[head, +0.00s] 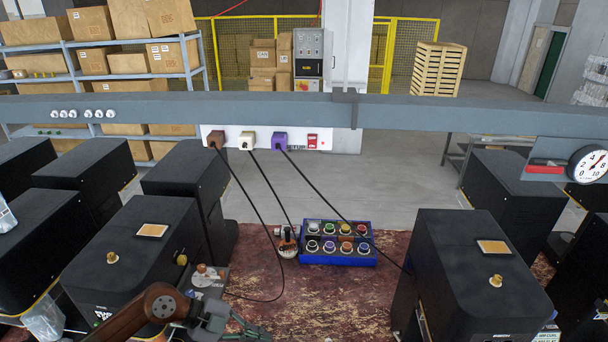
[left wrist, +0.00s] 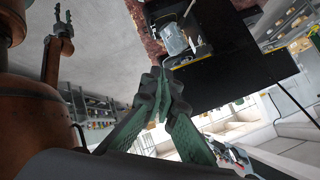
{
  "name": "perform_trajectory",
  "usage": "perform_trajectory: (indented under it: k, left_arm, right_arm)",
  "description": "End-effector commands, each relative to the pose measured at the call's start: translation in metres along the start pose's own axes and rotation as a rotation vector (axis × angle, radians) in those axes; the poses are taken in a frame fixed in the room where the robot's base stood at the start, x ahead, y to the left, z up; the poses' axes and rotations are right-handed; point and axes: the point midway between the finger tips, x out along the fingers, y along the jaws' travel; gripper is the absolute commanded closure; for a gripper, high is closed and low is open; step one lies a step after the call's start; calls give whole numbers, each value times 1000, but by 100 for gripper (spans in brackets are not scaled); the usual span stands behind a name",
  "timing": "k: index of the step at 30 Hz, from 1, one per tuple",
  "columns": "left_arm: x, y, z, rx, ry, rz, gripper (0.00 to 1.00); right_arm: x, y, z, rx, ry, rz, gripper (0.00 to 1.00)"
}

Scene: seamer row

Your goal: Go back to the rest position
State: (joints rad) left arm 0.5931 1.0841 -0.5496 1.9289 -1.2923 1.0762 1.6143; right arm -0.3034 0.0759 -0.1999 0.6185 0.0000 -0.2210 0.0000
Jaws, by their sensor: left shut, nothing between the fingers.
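My left gripper (head: 246,332) is low in the head view, at the front edge of the red-brown worn surface, right of a black machine. In the left wrist view its green ribbed fingers (left wrist: 160,92) meet at the tips, with nothing between them. My right gripper (left wrist: 63,32) shows small at the upper left of the left wrist view. Its two fingers look apart and empty. It is not in the head view.
Black machines (head: 140,245) stand left and right (head: 475,270). A blue button box (head: 338,243) sits on the red-brown surface (head: 330,305). Black cables hang from brown, white and purple plugs (head: 280,140). A grey beam (head: 420,112) crosses with a gauge (head: 588,164).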

Motion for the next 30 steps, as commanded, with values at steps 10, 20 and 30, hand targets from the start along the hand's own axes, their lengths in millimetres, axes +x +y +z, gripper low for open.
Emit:
perform_trajectory:
  k: [10,20,30]
  left_arm:
    - [-53,-111,-73,-124,398,-875,100]
    - [-145,-62,100,-709,38,-1467,100]
    - [-116,148,219,-1329,-517,-1365,100]
  right_arm:
    - [0,2,-4,-2,5,2,60]
    - [0,5,-4,-3,5,5,60]
    - [0,5,-4,-3,5,5,60]
